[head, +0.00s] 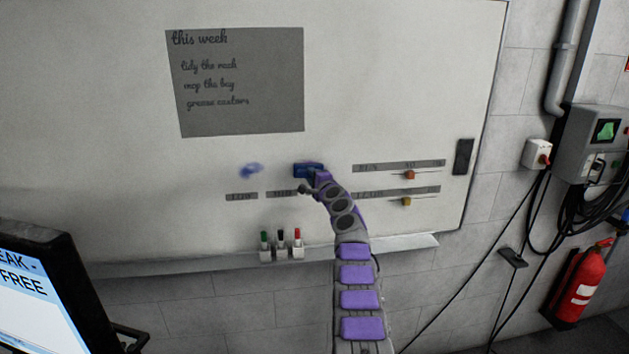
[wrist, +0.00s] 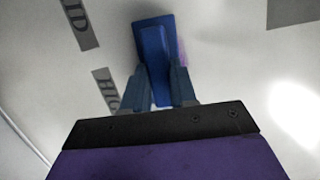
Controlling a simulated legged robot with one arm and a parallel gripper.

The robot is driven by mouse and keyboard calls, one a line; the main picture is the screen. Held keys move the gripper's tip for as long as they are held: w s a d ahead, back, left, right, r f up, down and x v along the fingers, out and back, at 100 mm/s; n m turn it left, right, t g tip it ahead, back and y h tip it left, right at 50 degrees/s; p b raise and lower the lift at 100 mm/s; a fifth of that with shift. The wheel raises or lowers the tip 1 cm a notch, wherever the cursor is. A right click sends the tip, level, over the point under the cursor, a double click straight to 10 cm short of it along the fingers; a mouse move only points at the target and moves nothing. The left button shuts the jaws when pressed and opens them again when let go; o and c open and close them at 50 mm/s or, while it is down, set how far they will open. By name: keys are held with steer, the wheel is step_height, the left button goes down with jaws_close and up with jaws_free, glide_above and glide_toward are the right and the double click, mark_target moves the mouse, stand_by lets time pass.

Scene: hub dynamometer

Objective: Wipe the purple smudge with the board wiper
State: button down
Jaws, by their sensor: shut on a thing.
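My gripper (head: 310,180) is shut on the blue board wiper (head: 307,169) at the whiteboard. In the wrist view the wiper (wrist: 154,38) sits between my finger tips (wrist: 165,84), against or very close to the board; exact contact cannot be told. A faint purple smudge (wrist: 183,50) shows at the wiper's right edge there, partly hidden by it. In the head view a blue-violet smudge (head: 250,170) lies on the board a little left of the wiper, with a bare gap between.
The whiteboard (head: 400,80) carries a grey note panel (head: 240,80) above and grey label strips around the wiper. Green, black and red markers (head: 281,243) stand at the lower ledge. A screen (head: 40,290) is at lower left, a fire extinguisher (head: 580,285) at right.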

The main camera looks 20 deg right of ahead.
mark_target(298, 175)
steer(key=shift+w+a+b, duration=0.2)
steer(key=shift+a, duration=0.3)
steer(key=shift+w+a+b, duration=0.2)
steer(key=shift+a, duration=0.25)
steer(key=shift+w+a+f+b, duration=0.1)
steer(key=shift+w+a+b, duration=0.1)
steer(key=shift+a+b, duration=0.4)
steer(key=shift+w+a+f+b, duration=0.1)
steer(key=shift+w+a+b, duration=0.1)
steer(key=shift+a, duration=0.65)
steer(key=shift+r+p, duration=0.35)
steer(key=shift+r, duration=0.05)
steer(key=shift+s+d+r+p, duration=0.1)
steer(key=shift+s+d+p, duration=0.1)
steer(key=shift+d, duration=0.5)
steer(key=shift+s+d+p, duration=0.15)
steer(key=shift+s+d, duration=0.05)
steer(key=shift+d, duration=0.45)
steer(key=d+p, duration=0.1)
steer(key=p, duration=0.2)
steer(key=d+p, duration=0.2)
steer(key=p, duration=0.1)
steer(key=shift+s+p, duration=0.4)
